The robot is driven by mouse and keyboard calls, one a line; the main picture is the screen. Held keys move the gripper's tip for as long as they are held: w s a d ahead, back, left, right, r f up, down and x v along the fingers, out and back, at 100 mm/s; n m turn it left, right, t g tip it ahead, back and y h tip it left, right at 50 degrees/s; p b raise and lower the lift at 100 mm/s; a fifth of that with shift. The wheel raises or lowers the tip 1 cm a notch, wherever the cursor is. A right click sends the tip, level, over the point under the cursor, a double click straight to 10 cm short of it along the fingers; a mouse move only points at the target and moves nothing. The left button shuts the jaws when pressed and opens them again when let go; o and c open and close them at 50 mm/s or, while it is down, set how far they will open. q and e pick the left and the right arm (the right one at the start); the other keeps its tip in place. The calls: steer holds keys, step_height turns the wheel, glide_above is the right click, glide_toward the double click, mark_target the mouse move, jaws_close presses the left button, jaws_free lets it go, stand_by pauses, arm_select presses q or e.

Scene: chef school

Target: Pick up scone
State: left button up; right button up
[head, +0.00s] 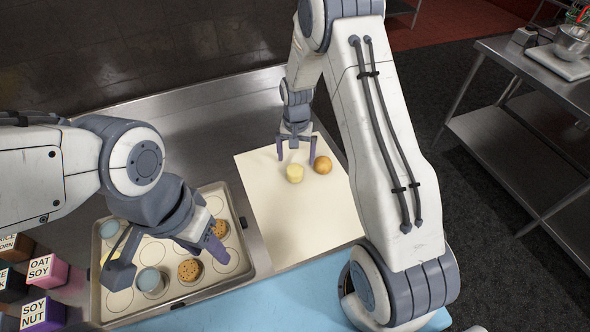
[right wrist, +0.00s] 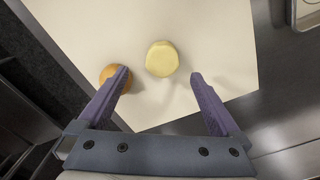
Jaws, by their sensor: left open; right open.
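A pale yellow scone (head: 295,174) sits on a cream sheet (head: 270,218) on the metal counter. It also shows in the right wrist view (right wrist: 162,59), just beyond the open fingers and roughly centred between them. A round golden-brown bun (head: 323,165) lies right of the scone; in the right wrist view it is partly hidden behind the left finger (right wrist: 115,78). My right gripper (head: 296,152) is open and empty above the sheet, beside the scone. My left gripper (head: 170,255) is open over the baking tray, with its fingers around the area of a blue-grey cup and a speckled cookie.
The baking tray (head: 247,262) holds blue-grey cups (head: 150,280) and speckled cookies (head: 189,270) on marked circles. Labelled boxes (head: 45,270) stand at the left. A light blue surface (head: 270,305) lies in front. The lower part of the sheet is clear.

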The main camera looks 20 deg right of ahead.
mark_target(295, 168)
steer(key=shift+f, duration=0.8)
steer(key=shift+a+f+p, duration=0.15)
steer(key=shift+f+p, duration=0.4)
steer(key=shift+p, duration=0.2)
step_height(295, 168, down, 3)
steer(key=shift+f+p, duration=0.1)
steer(key=shift+p, duration=0.7)
steer(key=shift+f, duration=0.45)
steer(key=c, duration=1.4)
steer(key=shift+w+r, duration=0.1)
